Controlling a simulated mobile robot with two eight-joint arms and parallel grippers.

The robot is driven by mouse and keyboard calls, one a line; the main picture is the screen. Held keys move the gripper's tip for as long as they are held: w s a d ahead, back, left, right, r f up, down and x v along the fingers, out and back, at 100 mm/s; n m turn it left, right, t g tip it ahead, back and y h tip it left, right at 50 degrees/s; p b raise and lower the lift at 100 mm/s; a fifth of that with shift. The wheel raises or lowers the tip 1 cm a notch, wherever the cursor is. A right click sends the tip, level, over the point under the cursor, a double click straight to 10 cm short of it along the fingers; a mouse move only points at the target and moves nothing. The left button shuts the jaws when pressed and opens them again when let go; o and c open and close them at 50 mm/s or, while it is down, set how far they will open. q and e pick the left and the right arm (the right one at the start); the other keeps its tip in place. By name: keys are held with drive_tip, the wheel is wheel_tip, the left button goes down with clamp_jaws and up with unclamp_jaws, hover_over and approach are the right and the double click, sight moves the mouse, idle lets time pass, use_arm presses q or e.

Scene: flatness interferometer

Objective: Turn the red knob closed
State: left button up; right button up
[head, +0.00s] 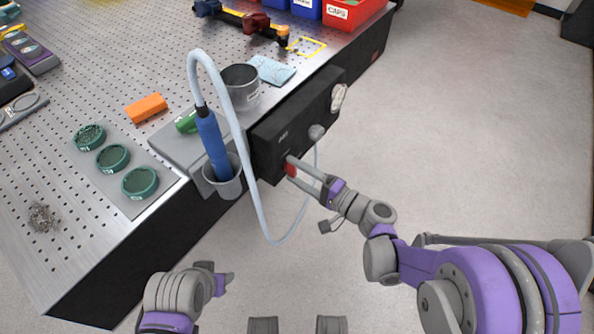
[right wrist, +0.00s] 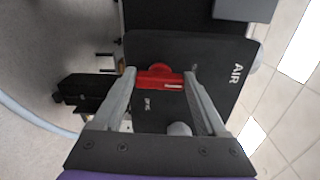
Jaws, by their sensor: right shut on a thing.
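The red knob (head: 290,168) sits on the front face of a black box (head: 265,150) mounted at the table's edge. My right gripper (head: 292,170) reaches it from the lower right and is shut on it. In the right wrist view the red knob (right wrist: 160,80) lies between the two fingertips (right wrist: 160,76), one at each end of its bar. The panel face (right wrist: 222,75) there carries the word "AIR". My left gripper (head: 225,283) is low in the head view, away from the box, and its jaw opening is unclear.
A grey round knob (head: 316,132) and a white round part (head: 338,97) are on the same box. A pale hose (head: 252,170) loops beside it. A blue-handled tool (head: 213,145) stands in a grey cup (head: 222,188). Open floor (head: 470,130) lies to the right.

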drive_tip(key=shift+n, duration=0.4)
drive_tip(key=o, duration=1.3)
drive_tip(key=v, duration=1.1)
drive_tip(key=shift+p, duration=0.3)
drive_tip(key=shift+a, duration=0.1)
